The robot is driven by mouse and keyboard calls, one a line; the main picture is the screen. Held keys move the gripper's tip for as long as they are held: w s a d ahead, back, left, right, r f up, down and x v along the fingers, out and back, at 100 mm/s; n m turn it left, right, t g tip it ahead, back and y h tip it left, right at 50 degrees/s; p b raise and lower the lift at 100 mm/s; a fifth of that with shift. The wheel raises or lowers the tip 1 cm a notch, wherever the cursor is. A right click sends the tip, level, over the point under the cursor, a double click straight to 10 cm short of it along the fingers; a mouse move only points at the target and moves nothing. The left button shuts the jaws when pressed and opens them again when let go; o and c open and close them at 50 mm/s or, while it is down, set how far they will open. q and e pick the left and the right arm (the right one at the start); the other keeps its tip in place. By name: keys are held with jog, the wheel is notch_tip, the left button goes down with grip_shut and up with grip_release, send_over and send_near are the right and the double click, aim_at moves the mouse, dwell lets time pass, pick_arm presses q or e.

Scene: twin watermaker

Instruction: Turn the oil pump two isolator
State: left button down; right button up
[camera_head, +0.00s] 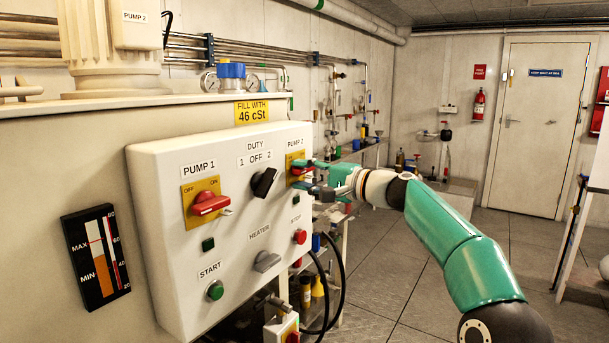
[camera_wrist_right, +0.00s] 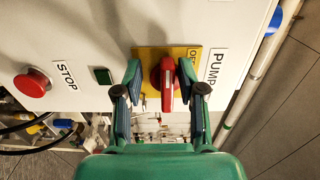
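The pump two isolator is a red rotary handle on a yellow plate (camera_head: 292,160) under the PUMP 2 label, at the right end of the white control panel (camera_head: 150,215). In the right wrist view the red handle (camera_wrist_right: 167,84) stands between the two fingers of my right gripper (camera_wrist_right: 163,85). The fingers are spread, with a visible gap on each side of the handle. In the head view my right gripper (camera_head: 306,174) is at the plate and partly hides the handle. My left gripper is not in view.
The panel also carries the red PUMP 1 handle (camera_head: 209,203), the black DUTY switch (camera_head: 264,182), the grey HEATER knob (camera_head: 266,261), the green START button (camera_head: 215,290) and the red STOP button (camera_head: 300,237). Black hoses (camera_head: 338,290) hang below its right side. Open floor lies to the right.

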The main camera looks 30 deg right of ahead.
jog(key=shift+s+d+r, duration=0.1)
jog(key=shift+s+r, duration=0.05)
jog(key=shift+r, duration=0.05)
jog(key=shift+s+d, duration=0.1)
jog(key=shift+s, duration=0.1)
jog(key=v, duration=1.1)
jog(key=shift+s, duration=0.2)
jog(key=shift+f, duration=0.1)
